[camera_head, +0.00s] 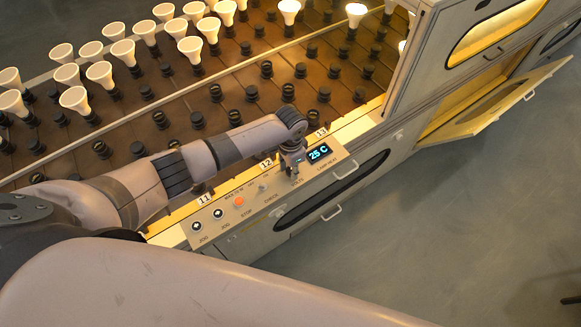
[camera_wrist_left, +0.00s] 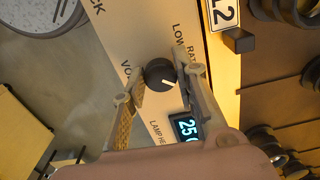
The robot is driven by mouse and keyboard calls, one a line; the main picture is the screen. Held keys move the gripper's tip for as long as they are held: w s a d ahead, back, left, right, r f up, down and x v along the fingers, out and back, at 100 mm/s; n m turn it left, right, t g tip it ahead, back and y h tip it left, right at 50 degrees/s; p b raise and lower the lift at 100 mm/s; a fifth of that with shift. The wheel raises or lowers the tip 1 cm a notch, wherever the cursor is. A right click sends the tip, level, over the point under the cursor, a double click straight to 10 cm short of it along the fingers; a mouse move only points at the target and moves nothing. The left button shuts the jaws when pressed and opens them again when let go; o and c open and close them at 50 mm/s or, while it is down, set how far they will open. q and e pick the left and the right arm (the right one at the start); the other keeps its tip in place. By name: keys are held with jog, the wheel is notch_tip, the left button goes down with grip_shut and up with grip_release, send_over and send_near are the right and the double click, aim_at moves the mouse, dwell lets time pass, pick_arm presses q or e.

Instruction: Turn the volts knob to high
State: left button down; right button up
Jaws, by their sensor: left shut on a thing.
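The volts knob (camera_wrist_left: 158,72) is round and black with a white pointer line, on the pale control panel (camera_wrist_left: 128,40). In the left wrist view its pointer aims to the lower right, toward the right-hand finger. "LOW" and part of "RATED" show beside it; the rest of the scale is hidden by that finger. My left gripper (camera_wrist_left: 162,86) has its fingers on either side of the knob, shut on it. In the head view my left gripper (camera_head: 292,168) is down at the panel, beside the blue display, and covers the knob.
The display (camera_head: 319,153) reads 25 C. Jog buttons (camera_head: 218,213), an orange stop button (camera_head: 239,202) and a small check control (camera_head: 263,187) lie left of my gripper. Behind is a rack of sockets (camera_head: 215,92) with several white bulbs (camera_head: 75,98). A cabinet (camera_head: 450,45) stands at right.

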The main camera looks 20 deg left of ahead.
pick_arm(q)
jog(key=c, duration=1.2)
grip_release()
jog(key=shift+c, duration=0.2)
jog(key=shift+r, duration=0.1)
notch_tip(320, 180, up, 12)
